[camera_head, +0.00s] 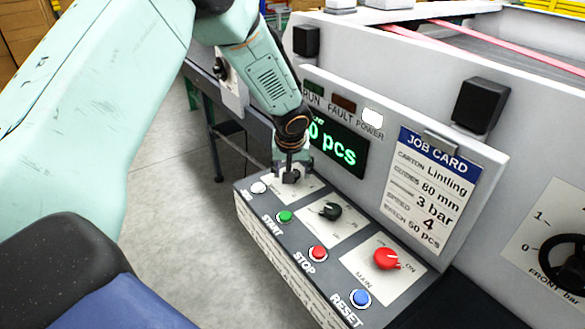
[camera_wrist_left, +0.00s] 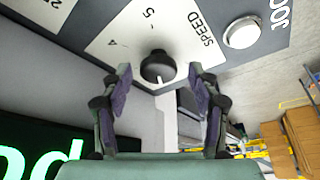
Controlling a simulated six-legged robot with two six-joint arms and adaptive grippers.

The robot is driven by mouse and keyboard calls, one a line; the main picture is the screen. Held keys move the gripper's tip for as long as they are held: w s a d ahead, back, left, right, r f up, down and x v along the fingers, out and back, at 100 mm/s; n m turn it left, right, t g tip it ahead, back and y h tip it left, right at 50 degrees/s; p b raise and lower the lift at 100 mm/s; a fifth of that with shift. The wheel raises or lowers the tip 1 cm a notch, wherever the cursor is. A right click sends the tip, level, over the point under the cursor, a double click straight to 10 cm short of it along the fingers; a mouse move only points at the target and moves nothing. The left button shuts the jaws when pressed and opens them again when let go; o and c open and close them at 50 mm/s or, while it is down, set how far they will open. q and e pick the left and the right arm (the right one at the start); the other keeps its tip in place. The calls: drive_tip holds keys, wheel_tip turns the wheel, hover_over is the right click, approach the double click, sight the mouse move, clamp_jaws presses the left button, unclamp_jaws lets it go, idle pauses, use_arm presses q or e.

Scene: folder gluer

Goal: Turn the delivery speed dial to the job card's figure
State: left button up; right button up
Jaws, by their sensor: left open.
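The speed dial (camera_wrist_left: 157,66) is a black round knob on a white plate marked SPEED, with 4 and 5 readable in the left wrist view. A pale mark on the knob faces away from these figures; the rest of the scale is hidden. In the head view the dial (camera_head: 291,177) is at the panel's far end, partly covered by my left gripper (camera_head: 292,163). In the wrist view my left gripper (camera_wrist_left: 159,74) is open, with a finger on each side of the knob and gaps visible. The job card (camera_head: 430,190) reads speed 4. My right gripper is not in view.
Start (camera_head: 285,216), stop (camera_head: 317,253) and reset (camera_head: 360,298) buttons line the panel's front edge. A white button (camera_head: 258,187) sits near the dial. A second black dial (camera_head: 331,211) and a red main switch (camera_head: 386,258) are nearby. The display (camera_head: 338,145) stands behind.

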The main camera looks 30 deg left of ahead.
use_arm(q)
drive_tip(key=shift+s+d+r, duration=0.25)
drive_tip(key=shift+c, duration=1.5)
drive_tip(key=shift+w+f, duration=0.2)
drive_tip(key=shift+w, duration=0.05)
drive_tip(key=c, duration=0.8)
drive_tip(key=shift+c, duration=0.3)
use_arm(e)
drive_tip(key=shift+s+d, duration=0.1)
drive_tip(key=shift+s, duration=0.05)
use_arm(q)
drive_tip(key=shift+s, duration=0.1)
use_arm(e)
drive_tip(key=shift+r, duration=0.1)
